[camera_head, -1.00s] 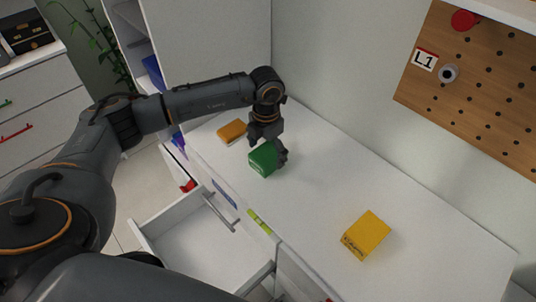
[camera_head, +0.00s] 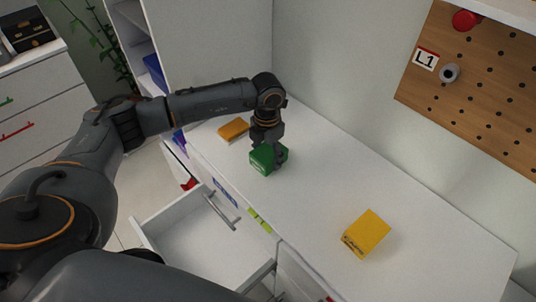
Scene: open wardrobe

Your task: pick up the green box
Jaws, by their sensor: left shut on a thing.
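The green box (camera_head: 262,160) is on the white counter top, toward its left end in the head view. My left gripper (camera_head: 274,158) comes down on it from above and is shut on it, with the fingers around its sides. The fingers hide part of the box's top and right side. I cannot tell whether the box touches the counter or is slightly raised. My right gripper is not in view.
An orange box (camera_head: 233,129) lies just behind and left of the green box. A yellow box (camera_head: 366,233) stands on the counter at the right. An open, empty-looking drawer (camera_head: 190,246) juts out below the counter. A pegboard (camera_head: 470,85) is on the wall.

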